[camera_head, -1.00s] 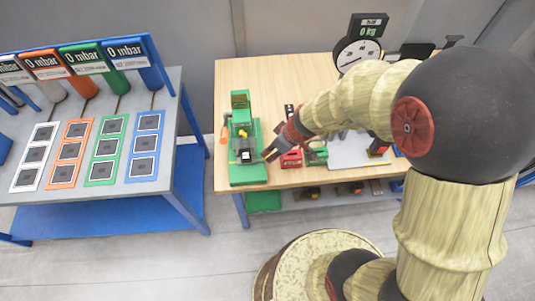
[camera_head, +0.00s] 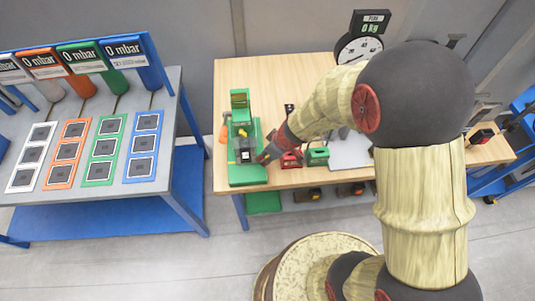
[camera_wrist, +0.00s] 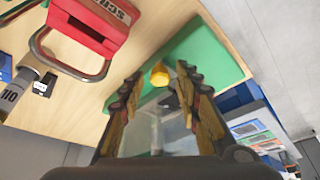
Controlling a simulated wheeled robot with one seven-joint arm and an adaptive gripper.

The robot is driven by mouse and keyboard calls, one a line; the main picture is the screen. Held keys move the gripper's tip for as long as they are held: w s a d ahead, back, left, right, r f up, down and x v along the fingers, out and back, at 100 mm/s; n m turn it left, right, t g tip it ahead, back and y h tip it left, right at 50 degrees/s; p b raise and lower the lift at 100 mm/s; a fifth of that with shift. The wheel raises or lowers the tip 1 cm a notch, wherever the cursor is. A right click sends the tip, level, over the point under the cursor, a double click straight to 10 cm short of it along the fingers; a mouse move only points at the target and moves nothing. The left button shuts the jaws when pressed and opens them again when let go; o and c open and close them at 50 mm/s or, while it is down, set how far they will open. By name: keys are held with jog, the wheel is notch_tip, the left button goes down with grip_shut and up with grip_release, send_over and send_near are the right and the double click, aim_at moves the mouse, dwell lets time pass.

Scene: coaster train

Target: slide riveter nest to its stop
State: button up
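The riveter (camera_head: 238,118) is a green machine on a green base plate (camera_head: 247,176) at the table's left end. Its nest (camera_head: 244,151) looks like a dark block with a pale top, low at the front of the machine. My gripper (camera_head: 263,158) is just right of the nest, close to it; contact cannot be told. In the wrist view my gripper (camera_wrist: 158,82) has its two fingers apart. A yellow knob (camera_wrist: 160,74) shows between the fingertips, in front of the green plate (camera_wrist: 208,52). A blurred grey shape lies between the fingers nearer the palm.
A red tool with a loop handle (camera_wrist: 90,25) stands right of my gripper, with a green box (camera_head: 316,156) beside it. An orange handle (camera_head: 224,133) sits at the riveter's left. A dial scale (camera_head: 358,48) stands behind. Left is a grey bench (camera_head: 183,120) with coloured panels.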

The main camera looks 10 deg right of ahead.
grip_shut()
dwell(0.6)
